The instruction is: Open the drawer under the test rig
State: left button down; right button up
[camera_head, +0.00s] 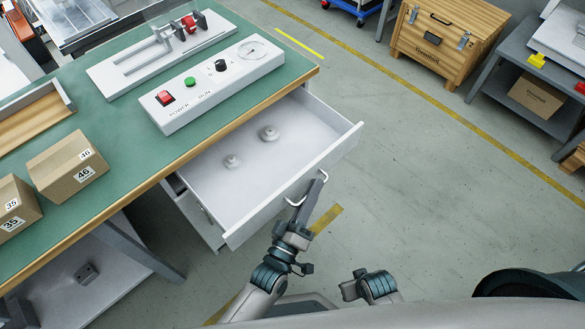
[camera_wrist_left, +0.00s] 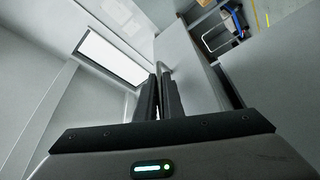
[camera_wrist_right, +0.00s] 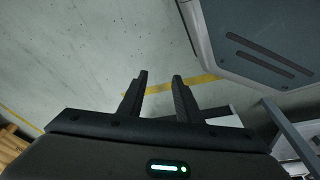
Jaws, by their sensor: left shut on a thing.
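The white drawer (camera_head: 270,160) under the green-topped bench is pulled well out, its inside showing. Two small round pale parts lie in it, one nearer (camera_head: 231,161) and one farther (camera_head: 269,133). My left gripper (camera_head: 318,184) is shut on the drawer's handle (camera_head: 296,202) at the front panel. In the left wrist view its fingers (camera_wrist_left: 161,92) are close together at the handle. The test rig (camera_head: 160,52) stands on the bench above, with a control panel (camera_head: 215,84) in front. My right gripper (camera_wrist_right: 160,88) is open and empty over the floor.
Two cardboard boxes, marked 46 (camera_head: 60,165) and 35 (camera_head: 14,205), and a wooden tray (camera_head: 35,118) sit on the bench (camera_head: 130,140). A wooden crate (camera_head: 440,40) and a grey shelf (camera_head: 515,75) stand far right. The floor right of the drawer is clear.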

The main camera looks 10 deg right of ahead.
pick_arm(q)
jog(key=s+d, duration=0.6)
jog(key=s, duration=0.2)
jog(key=shift+s, duration=0.4)
pick_arm(e)
jog(key=shift+s+f, duration=0.2)
jog(key=shift+f, duration=0.25)
pick_arm(q)
jog(key=shift+d+f, duration=0.1)
jog(key=c, duration=2.2)
grip_release()
